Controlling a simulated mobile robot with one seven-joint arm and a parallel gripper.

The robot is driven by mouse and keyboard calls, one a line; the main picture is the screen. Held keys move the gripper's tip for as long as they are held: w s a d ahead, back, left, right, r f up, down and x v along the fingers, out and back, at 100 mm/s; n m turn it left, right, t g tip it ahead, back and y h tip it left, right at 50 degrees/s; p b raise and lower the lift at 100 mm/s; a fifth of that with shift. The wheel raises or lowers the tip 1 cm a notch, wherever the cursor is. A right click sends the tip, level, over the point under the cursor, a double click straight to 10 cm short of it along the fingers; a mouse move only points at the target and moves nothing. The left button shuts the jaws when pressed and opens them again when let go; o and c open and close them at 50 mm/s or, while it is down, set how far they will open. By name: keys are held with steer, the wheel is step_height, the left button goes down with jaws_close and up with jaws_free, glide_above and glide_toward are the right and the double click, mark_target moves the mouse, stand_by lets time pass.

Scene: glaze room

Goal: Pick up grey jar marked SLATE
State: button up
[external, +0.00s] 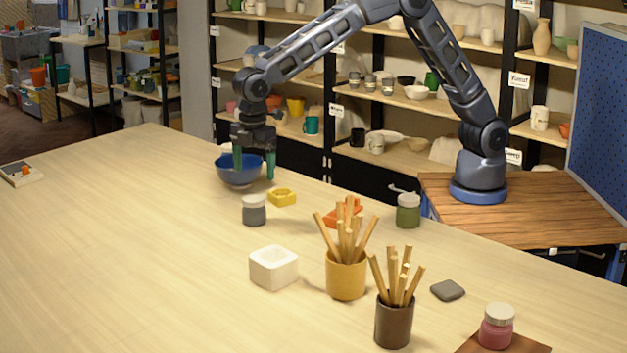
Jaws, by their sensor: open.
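A grey jar (254,215) with a pale lid stands upright on the table, left of centre. Any SLATE marking on it is too small to read. My gripper (254,168) is open, its two green-tipped fingers pointing down. In the picture it is above and beyond the grey jar, by the blue bowl (233,177), and apart from the jar. One finger overlaps the bowl in this view; I cannot tell if it touches. Nothing shows between the fingers.
A yellow square dish (282,198) sits right of the jar, a white square pot (273,267) in front. A green jar (408,211), an orange dish (335,218), stick-filled yellow (346,277) and brown (393,322) cups and a pink jar (496,328) stand rightward. The table's left is mostly clear.

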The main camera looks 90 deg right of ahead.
mark_target(253, 210)
steer(key=shift+w+a+f, duration=0.25)
steer(key=shift+a+f, duration=0.25)
steer(key=shift+f, duration=0.15)
step_height(253, 210, down, 5)
steer(key=shift+f, duration=0.2)
steer(key=shift+a+f, duration=0.15)
steer(key=shift+f, duration=1.2)
steer(key=shift+a+f, duration=0.15)
steer(key=shift+f, duration=1.15)
steer(key=shift+r, duration=0.1)
steer(key=c, duration=1.2)
